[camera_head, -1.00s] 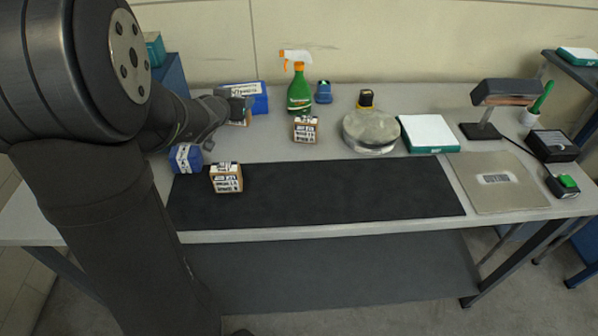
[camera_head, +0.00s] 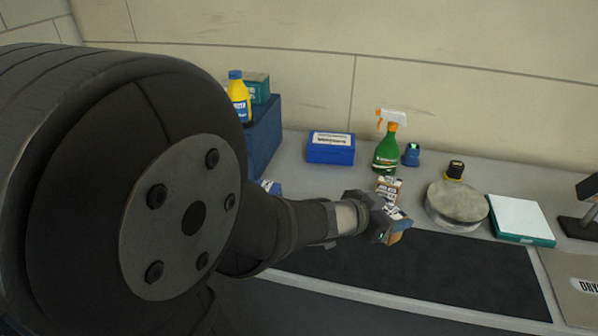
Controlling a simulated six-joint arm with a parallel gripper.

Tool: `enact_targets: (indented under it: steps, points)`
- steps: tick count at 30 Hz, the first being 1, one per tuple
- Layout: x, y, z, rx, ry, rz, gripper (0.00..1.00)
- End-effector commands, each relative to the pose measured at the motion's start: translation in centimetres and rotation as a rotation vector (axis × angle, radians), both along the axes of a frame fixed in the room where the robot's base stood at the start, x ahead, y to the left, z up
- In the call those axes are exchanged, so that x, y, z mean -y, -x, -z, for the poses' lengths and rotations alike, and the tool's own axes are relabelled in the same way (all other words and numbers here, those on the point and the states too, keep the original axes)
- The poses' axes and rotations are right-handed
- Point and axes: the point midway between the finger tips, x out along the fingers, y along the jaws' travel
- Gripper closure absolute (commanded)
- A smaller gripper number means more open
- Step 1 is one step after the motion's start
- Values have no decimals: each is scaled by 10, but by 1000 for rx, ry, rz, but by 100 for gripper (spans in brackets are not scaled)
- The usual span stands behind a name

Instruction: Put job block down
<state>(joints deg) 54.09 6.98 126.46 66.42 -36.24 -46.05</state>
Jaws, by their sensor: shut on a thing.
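My gripper (camera_head: 388,222) reaches in from the left and is shut on a small tan block with white, dark-lettered labels, the job block (camera_head: 396,238). The block is tilted in the view and partly covered by the jaws. It shows over the back edge of the black mat (camera_head: 470,265); I cannot tell how high it is above it. A second labelled tan block (camera_head: 389,185) stands on the bench just behind, partly hidden by my gripper.
A green spray bottle (camera_head: 387,150), a round metal tin (camera_head: 456,203) and a white-topped teal box (camera_head: 520,217) stand behind and right. A blue box (camera_head: 331,148) stands at the back. A blue-labelled block (camera_head: 270,186) is mostly hidden by my arm. The mat's right part is clear.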

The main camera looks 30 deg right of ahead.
Motion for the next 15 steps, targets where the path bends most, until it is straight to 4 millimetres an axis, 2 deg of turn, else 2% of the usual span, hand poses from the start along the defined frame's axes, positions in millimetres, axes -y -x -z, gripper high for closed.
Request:
enact_targets:
  steps: [1,9,15]
  points:
    - [-1,-12,7,-4,-3,-7,62]
    - [-2,-59,35,-3,-1,-5,62]
    - [-3,-80,48,-1,0,-3,62]
